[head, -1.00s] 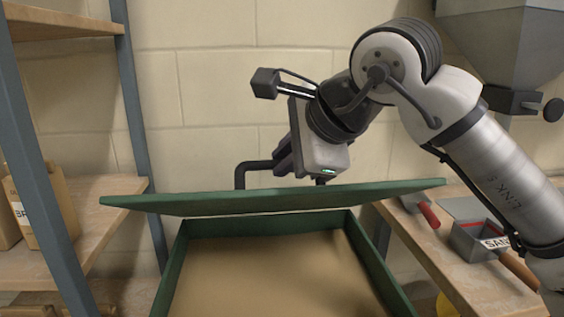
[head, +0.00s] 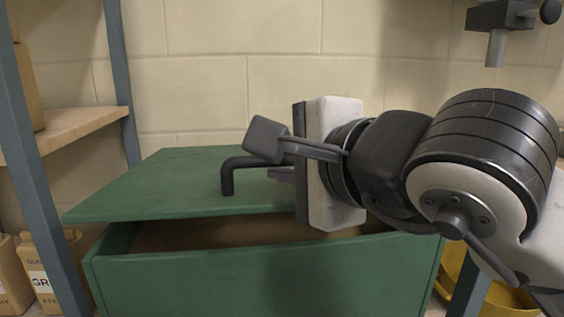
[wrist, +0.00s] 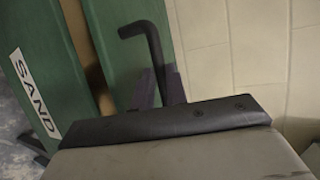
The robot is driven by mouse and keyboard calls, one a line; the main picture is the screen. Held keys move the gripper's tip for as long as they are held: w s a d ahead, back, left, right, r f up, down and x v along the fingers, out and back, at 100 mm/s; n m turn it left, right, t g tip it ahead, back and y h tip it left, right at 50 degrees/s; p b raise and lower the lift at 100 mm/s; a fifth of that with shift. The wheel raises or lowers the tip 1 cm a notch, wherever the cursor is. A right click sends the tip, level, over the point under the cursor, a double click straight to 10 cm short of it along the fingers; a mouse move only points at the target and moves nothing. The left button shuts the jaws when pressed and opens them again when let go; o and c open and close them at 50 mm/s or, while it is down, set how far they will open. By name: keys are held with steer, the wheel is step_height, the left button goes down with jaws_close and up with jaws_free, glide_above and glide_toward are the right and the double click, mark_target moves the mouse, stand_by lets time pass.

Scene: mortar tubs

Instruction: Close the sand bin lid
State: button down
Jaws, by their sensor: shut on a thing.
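The green sand bin (head: 250,285) stands in front of me, and its "SAND" label shows in the wrist view (wrist: 35,95). Its green lid (head: 160,180) is partly open; a gap at the front shows brown sand (head: 200,235) between lid and front rim. A dark bent handle (head: 228,176) stands on the lid and also shows in the wrist view (wrist: 152,45). My gripper (head: 282,174) is shut on the handle, with its purplish fingers (wrist: 158,88) around the bar. My wrist and arm hide the lid's right part.
A shelf rack with a blue-grey post (head: 45,170) stands at the left, with labelled bags (head: 40,280) low on it. A yellow bucket (head: 500,297) is at the lower right. A pale block wall (head: 240,60) is behind the bin. A grey metal fitting (head: 500,20) hangs at the upper right.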

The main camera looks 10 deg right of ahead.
mark_target(291, 211)
steer(key=shift+t, duration=0.6)
steer(key=f+b, duration=0.2)
steer(key=s+f+b, duration=0.1)
steer(key=f+b, duration=0.1)
steer(key=f, duration=0.1)
steer(key=shift+f, duration=0.15)
steer(key=shift+f+b, duration=0.1)
steer(key=shift+b, duration=0.25)
steer(key=shift+a+f, duration=0.1)
steer(key=shift+f, duration=0.1)
steer(key=c, duration=1.5)
jaws_free()
steer(key=shift+o, duration=0.5)
steer(key=shift+r, duration=0.1)
steer(key=shift+r, duration=0.1)
steer(key=shift+s+y, duration=0.1)
steer(key=shift+y, duration=0.2)
